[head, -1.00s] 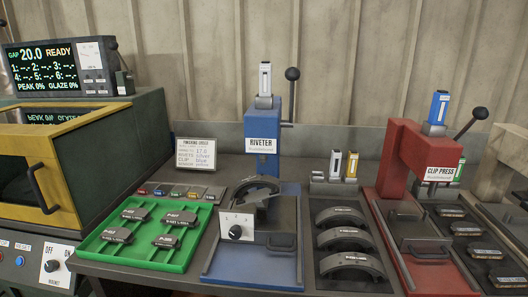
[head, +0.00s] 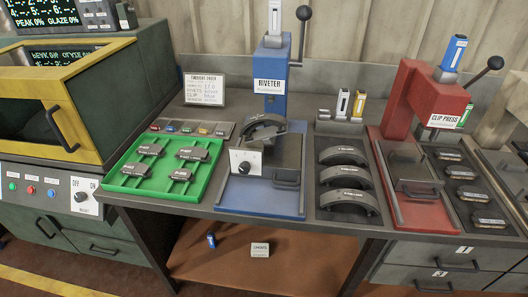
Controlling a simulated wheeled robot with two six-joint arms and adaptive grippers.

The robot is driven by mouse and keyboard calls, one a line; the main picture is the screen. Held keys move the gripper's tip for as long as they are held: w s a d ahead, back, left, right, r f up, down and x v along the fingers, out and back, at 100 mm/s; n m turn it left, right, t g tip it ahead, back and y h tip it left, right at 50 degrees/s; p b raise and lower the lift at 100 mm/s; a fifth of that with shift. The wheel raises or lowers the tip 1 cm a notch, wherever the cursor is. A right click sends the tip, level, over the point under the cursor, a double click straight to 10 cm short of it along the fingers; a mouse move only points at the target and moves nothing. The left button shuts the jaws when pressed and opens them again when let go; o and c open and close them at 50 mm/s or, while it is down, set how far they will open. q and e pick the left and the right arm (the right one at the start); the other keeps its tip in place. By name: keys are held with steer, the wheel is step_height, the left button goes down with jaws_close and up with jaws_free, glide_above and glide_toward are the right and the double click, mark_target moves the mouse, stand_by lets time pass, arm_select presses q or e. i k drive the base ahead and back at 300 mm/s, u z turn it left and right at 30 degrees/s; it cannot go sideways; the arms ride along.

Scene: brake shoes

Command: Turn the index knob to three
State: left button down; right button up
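The index knob (head: 243,168) is a round black knob on a white plate (head: 254,158) at the front of the blue riveter (head: 272,95). Its pointer and the plate's marks are too small to read. A curved dark brake shoe (head: 263,125) sits in the riveter's fixture just above the knob. Neither of my grippers shows in the head view.
A green tray (head: 206,189) with dark pads lies left of the riveter. A dark tray (head: 376,216) of curved shoes and the red clip press (head: 412,90) stand to the right. The oven (head: 80,80) with its yellow frame is at left. The riveter's lever (head: 303,35) rises behind.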

mark_target(244, 167)
steer(key=u, duration=0.05)
steer(key=k, duration=0.7)
steer(key=z, duration=0.9)
steer(key=i, duration=0.5)
steer(key=u, duration=0.1)
